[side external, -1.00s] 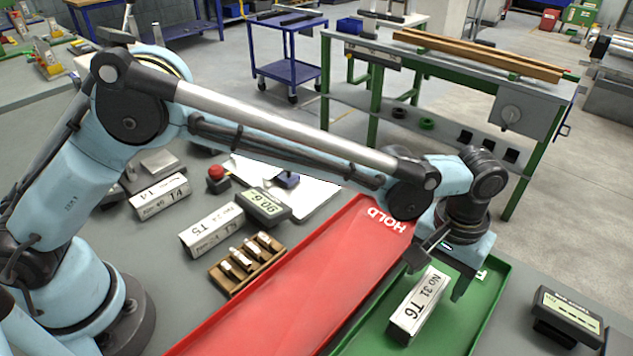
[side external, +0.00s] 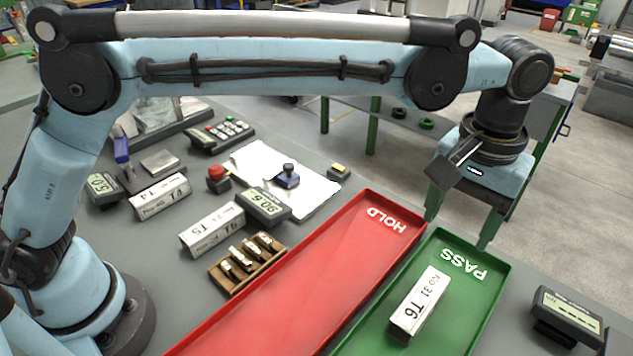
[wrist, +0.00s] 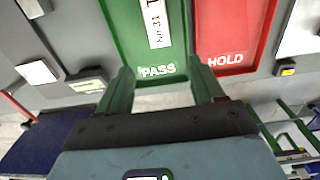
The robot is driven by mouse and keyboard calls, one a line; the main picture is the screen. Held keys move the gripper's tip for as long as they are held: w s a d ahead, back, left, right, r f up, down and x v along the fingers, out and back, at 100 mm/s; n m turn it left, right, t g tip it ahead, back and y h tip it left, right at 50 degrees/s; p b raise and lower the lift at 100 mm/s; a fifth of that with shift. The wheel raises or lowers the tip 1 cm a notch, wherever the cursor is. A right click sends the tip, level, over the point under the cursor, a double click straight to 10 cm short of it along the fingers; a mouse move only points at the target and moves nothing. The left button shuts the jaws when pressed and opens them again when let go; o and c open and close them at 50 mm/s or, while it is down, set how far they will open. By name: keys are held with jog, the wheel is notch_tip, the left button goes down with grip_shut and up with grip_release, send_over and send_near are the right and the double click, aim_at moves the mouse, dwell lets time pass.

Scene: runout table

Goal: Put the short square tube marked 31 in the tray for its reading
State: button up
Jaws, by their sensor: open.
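The short square tube marked No 31 T6 (side external: 419,304) lies flat in the green PASS tray (side external: 487,312). Its printed face also shows in the wrist view (wrist: 157,24). My gripper (side external: 455,232) is above the far end of the trays, open and empty, apart from the tube. In the wrist view its two fingers (wrist: 160,84) stand wide apart on either side of the word PASS. The red HOLD tray (side external: 300,290) lies beside the green one and is empty where it shows.
Other labelled tubes, T5 (side external: 212,230) and T4 (side external: 160,197), lie on the bench to the left. A wooden rack (side external: 247,263) stands near T5, beside a display reading 90.6 (side external: 264,207). Another display (side external: 568,314) stands at the right. A green-legged bench is behind.

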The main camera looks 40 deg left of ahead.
jog(key=a+r+t+h, duration=0.1)
jog(key=a+r+t, duration=0.1)
jog(key=a, duration=0.7)
jog(key=a+r+t, duration=0.1)
jog(key=a+r, duration=0.2)
jog(key=a, duration=0.7)
jog(key=s+a+f+t, duration=0.2)
jog(key=s+a+f, duration=0.1)
jog(key=s+a, duration=0.2)
jog(key=s+a+f+t+y, duration=0.1)
jog(key=s+a+f+t, duration=0.1)
jog(key=s+a, duration=0.3)
jog(key=a+f, duration=0.1)
jog(key=a, duration=0.3)
jog(key=shift+s+a+f, duration=0.2)
jog(key=shift+f, duration=0.05)
